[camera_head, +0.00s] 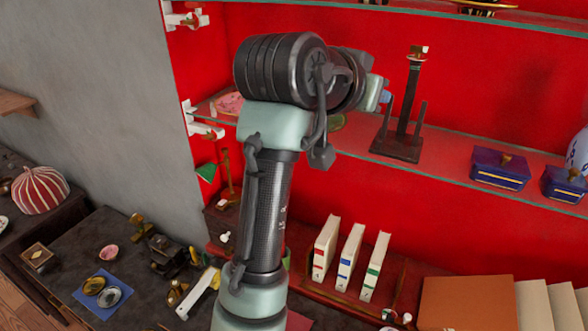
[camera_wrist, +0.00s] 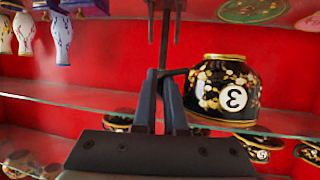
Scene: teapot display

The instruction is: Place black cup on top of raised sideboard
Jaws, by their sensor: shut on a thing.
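The black cup (camera_wrist: 222,92) has gold spots, a gold rim and a white round mark with a figure. In the wrist view it is right of my gripper (camera_wrist: 160,76), which is shut on its handle. The cup looks upside down there, as the whole wrist picture seems turned over. In the head view my arm hides both the cup and the fingertips. The dark surface (camera_head: 60,250) at lower left and the ledge with books in the middle are visible; I cannot tell which is the raised sideboard.
A glass shelf (camera_head: 450,165) crosses the red wall with a dark stand (camera_head: 400,110) and blue boxes (camera_head: 500,168). White books (camera_head: 350,255) stand below. A striped pumpkin-shaped pot (camera_head: 40,190) is at left. Similar black cups (camera_wrist: 258,146) show in the wrist view.

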